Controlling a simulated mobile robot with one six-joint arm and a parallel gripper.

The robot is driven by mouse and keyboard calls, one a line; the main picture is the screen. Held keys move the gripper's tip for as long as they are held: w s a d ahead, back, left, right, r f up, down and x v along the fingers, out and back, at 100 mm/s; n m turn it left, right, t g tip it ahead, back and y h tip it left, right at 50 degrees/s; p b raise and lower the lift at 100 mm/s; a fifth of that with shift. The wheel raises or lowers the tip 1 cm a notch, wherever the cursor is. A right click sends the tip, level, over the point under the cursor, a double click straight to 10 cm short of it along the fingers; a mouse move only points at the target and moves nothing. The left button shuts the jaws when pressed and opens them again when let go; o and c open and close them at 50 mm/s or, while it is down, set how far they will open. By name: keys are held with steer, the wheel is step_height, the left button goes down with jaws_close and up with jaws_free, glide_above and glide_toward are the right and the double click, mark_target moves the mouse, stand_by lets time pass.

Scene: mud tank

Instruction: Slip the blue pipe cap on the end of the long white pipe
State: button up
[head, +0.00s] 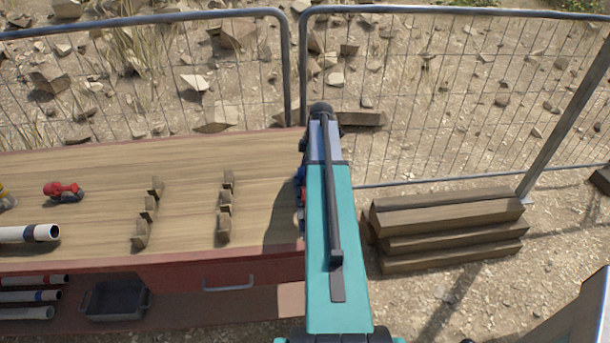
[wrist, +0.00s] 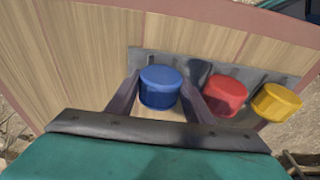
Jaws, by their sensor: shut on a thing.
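The blue pipe cap (wrist: 160,88) sits between the two fingers of my gripper (wrist: 163,98) in the wrist view, and the fingers are shut on it. A grey rack (wrist: 205,62) is right behind it; I cannot tell whether the cap still touches the rack. In the head view my teal arm hides most of the gripper and cap. A white pipe (head: 25,233) lies on the left of the bench, its open dark end facing right. Its left part is out of the picture, so I cannot tell its full length.
A red cap (wrist: 225,94) and a yellow cap (wrist: 275,102) are at the rack, right of the blue one. The wooden bench (head: 100,170) carries wooden pegs (head: 225,208) and a red fitting (head: 63,191). More pipes (head: 30,296) and a dark bin (head: 115,300) are below. A wire fence stands behind.

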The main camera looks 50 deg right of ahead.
mark_target(302, 169)
steer(key=shift+r, duration=0.1)
steer(key=shift+r+p, duration=2.05)
steer(key=shift+r, duration=1.9)
steer(key=w+a+r+m+b, duration=0.1)
steer(key=w+a+r+m, duration=0.2)
steer(key=a, duration=0.5)
steer(key=w+a+r+b, duration=0.1)
steer(key=w+a+r, duration=0.1)
steer(key=w+a, duration=0.35)
steer(key=w+a+r+m+b, duration=0.1)
steer(key=w+a+r+m, duration=0.15)
steer(key=a, duration=0.75)
steer(key=a+r+m, duration=0.1)
steer(key=a+r, duration=0.1)
steer(key=a, duration=0.5)
steer(key=a+r+m+h+b, duration=0.1)
steer(key=a+r+m, duration=0.1)
steer(key=a, duration=0.6)
steer(key=a+r+m+b, duration=0.1)
steer(key=a+r, duration=0.1)
steer(key=a, duration=0.6)
steer(key=shift+w+a+r+m+t+h, duration=0.15)
steer(key=shift+r+m+t+h, duration=0.15)
steer(key=shift+r+t, duration=0.1)
